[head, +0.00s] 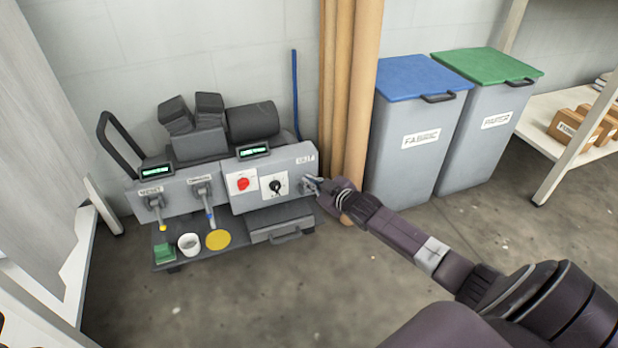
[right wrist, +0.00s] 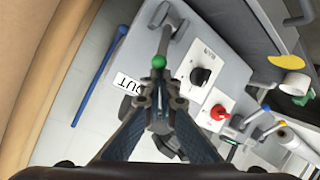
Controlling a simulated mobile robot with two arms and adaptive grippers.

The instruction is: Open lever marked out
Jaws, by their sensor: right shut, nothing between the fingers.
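The press (head: 270,190) stands against the wall, with the OUT label (head: 306,160) at the right end of its panel. The label also shows in the right wrist view (right wrist: 132,88). Beside it is the out lever (right wrist: 162,42), a grey shaft with a green ball at its tip. My right gripper (head: 318,187) is at this right end of the panel and partly covers the lever in the head view. In the right wrist view the gripper (right wrist: 160,98) is shut and empty, its fingertips close to the green ball. I cannot tell whether they touch it. My left gripper is out of view.
Two other levers (head: 155,202) (head: 203,190), a red knob (head: 242,184) and a black dial (head: 276,187) are on the press front. Tall brown rolls (head: 345,90) stand close to its right. FABRIC (head: 410,150) and PAPER (head: 490,135) bins stand farther right. The front floor is clear.

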